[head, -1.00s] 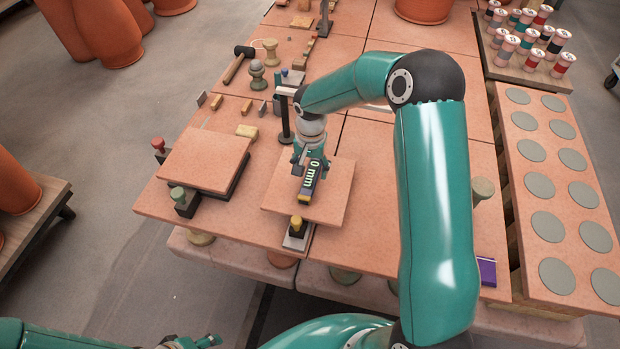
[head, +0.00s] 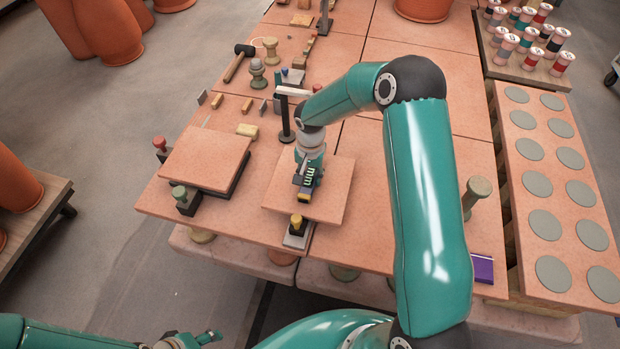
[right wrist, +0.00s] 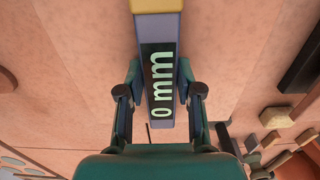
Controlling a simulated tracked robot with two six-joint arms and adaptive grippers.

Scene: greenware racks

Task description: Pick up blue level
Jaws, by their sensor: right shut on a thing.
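The level is a bar with a dark display face reading "0 mm" and a yellow end. It shows over a square terracotta tile (head: 330,200) in the head view, its near end (head: 299,196) toward me. In the right wrist view the level (right wrist: 160,75) runs lengthwise between the fingers, with greyish-blue sides. My right gripper (head: 307,172) is shut on it; its fingers (right wrist: 160,92) press both sides. I cannot tell whether the level touches the tile. The gripper hides its far end in the head view. My left gripper (head: 208,338) is at the bottom left, away from the table; its jaws are unclear.
A black post (head: 286,120) stands close behind the right gripper. A raised tile (head: 205,157) lies left, and a yellow-knobbed block (head: 297,230) lies in front. A mallet (head: 238,62) and small tools lie farther back. A purple box (head: 482,268) is at right.

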